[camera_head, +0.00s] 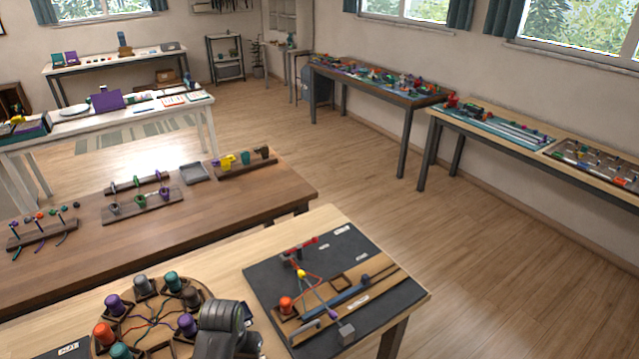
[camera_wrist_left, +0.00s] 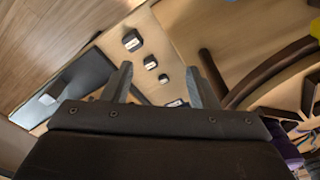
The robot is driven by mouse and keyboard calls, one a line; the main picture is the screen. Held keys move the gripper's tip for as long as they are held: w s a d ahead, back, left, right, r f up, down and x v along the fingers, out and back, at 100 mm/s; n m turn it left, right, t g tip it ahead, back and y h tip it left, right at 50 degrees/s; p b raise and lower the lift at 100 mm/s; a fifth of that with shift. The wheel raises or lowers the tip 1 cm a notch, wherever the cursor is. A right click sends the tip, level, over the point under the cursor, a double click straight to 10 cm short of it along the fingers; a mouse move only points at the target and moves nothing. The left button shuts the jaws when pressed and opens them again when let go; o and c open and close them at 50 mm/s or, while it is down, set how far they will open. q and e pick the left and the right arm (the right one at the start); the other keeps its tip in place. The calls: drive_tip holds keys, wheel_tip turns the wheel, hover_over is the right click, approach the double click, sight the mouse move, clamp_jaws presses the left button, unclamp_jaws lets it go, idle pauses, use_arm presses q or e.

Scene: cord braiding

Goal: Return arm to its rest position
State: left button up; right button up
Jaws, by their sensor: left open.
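My left gripper (camera_wrist_left: 160,85) shows in the left wrist view. Its two grey fingers are apart with nothing between them, over a light wooden tabletop with small dark labelled blocks (camera_wrist_left: 131,42). A round wooden braiding board (camera_head: 205,293) stands at the bottom of the head view. Several coloured bobbins, such as a purple one (camera_head: 115,304) and a teal one (camera_head: 171,281), stand around it, with cords meeting near its middle. A grey arm part of mine covers the board's right side; its fingers do not show. My right gripper is not seen.
A dark mat (camera_head: 262,282) with a cord fixture and an orange bobbin (camera_head: 286,304) lies right of the board. A brown table (camera_head: 70,270) with cord stands is behind. Curved dark strips (camera_wrist_left: 270,70) show at right in the wrist view. Open floor lies right.

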use_arm(q)
drive_tip(key=s+a+r+t+y, duration=0.15)
drive_tip(key=s+a, duration=0.25)
drive_tip(key=s, duration=0.4)
drive_tip(key=s+a+r+n, duration=0.1)
drive_tip(key=s+a+r, duration=0.25)
drive_tip(key=s, duration=0.45)
drive_tip(key=s+a+r+t, duration=0.1)
drive_tip(key=s+a+r, duration=0.1)
drive_tip(key=s+a, duration=0.45)
wheel_tip(320, 180, down, 31)
drive_tip(key=s+g+b, duration=0.1)
drive_tip(key=s+b, duration=0.1)
drive_tip(key=b, duration=0.6)
drive_tip(key=s+f+b, duration=0.2)
drive_tip(key=s+f, duration=0.3)
drive_tip(key=f, duration=0.3)
drive_tip(key=s+f+g+b, duration=0.1)
drive_tip(key=s+f+b, duration=0.1)
drive_tip(key=s+f, duration=0.3)
drive_tip(key=s+d+f+b, duration=0.1)
drive_tip(key=s+f, duration=0.4)
drive_tip(key=f, duration=0.6)
drive_tip(key=shift+b, duration=0.75)
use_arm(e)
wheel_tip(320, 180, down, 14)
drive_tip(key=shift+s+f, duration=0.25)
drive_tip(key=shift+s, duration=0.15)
